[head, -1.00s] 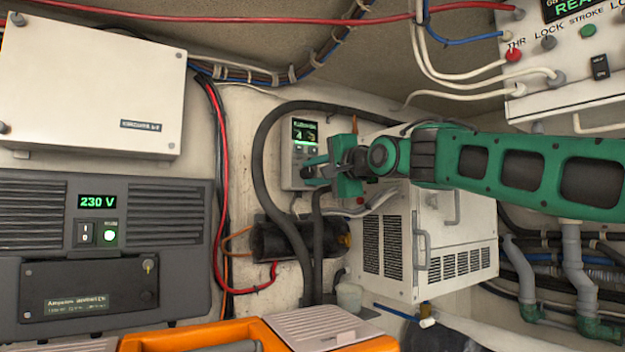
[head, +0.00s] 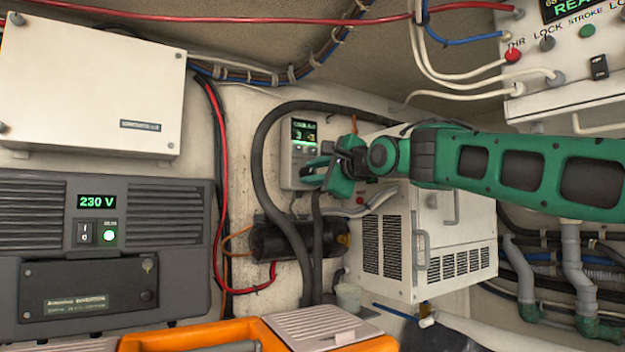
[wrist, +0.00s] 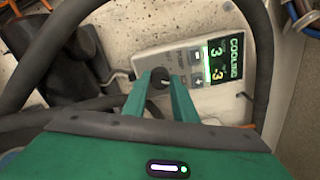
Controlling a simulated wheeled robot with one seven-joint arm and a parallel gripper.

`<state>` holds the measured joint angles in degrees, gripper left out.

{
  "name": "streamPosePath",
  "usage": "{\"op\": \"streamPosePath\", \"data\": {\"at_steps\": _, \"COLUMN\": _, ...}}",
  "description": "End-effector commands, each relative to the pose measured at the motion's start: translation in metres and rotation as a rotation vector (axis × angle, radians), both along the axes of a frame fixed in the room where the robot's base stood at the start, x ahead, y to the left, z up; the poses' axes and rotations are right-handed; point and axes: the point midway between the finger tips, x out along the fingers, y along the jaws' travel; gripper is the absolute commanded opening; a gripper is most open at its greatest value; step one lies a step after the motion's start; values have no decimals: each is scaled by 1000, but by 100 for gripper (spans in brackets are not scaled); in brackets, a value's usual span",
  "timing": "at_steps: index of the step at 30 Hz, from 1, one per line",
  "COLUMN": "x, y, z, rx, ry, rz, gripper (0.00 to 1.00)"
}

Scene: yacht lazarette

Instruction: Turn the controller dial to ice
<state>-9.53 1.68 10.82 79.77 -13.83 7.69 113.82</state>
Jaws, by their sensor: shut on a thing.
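The controller (head: 295,172) is a pale wall unit left of the white box. Its lit screen (wrist: 223,62) reads COOLING with a 3 and a -3 in the wrist view. Beside the screen are a minus button (wrist: 196,54) and a plus button. The dark dial (wrist: 159,78) sits at the end of the controller away from the screen. My gripper (wrist: 160,82) is shut on the dial, one green finger on each side. In the head view my gripper (head: 318,177) covers the lower part of the controller and hides the dial. The dial's markings are not readable.
A thick black hose (head: 262,160) loops around the controller's left and top. A white vented box (head: 408,245) stands to the right, below my arm. A dark cylinder (head: 280,240) lies below. A grey inverter panel (head: 150,195) and an orange case (head: 210,336) are at left and bottom.

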Motion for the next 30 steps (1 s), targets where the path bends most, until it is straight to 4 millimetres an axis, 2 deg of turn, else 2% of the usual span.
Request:
{"op": "streamPosePath", "data": {"at_steps": 1, "x": 4, "y": -2, "z": -8, "rx": -6, "ry": 16, "rz": -5, "gripper": 3}}
{"op": "streamPosePath", "data": {"at_steps": 9, "x": 4, "y": -2, "z": -8, "rx": -7, "ry": 15, "rz": -5, "gripper": 3}}
{"op": "streamPosePath", "data": {"at_steps": 10, "x": 4, "y": -2, "z": -8, "rx": -7, "ry": 15, "rz": -5, "gripper": 28}}
{"op": "streamPosePath", "data": {"at_steps": 12, "x": 3, "y": -2, "z": -8, "rx": -6, "ry": 14, "rz": -5, "gripper": 44}}
{"op": "streamPosePath", "data": {"at_steps": 23, "x": -1, "y": -2, "z": -3, "rx": -3, "ry": 5, "rz": -1, "gripper": 44}}
{"op": "streamPosePath", "data": {"at_steps": 30, "x": -26, "y": -19, "z": -2, "rx": -3, "ry": 2, "rz": -3, "gripper": 44}}
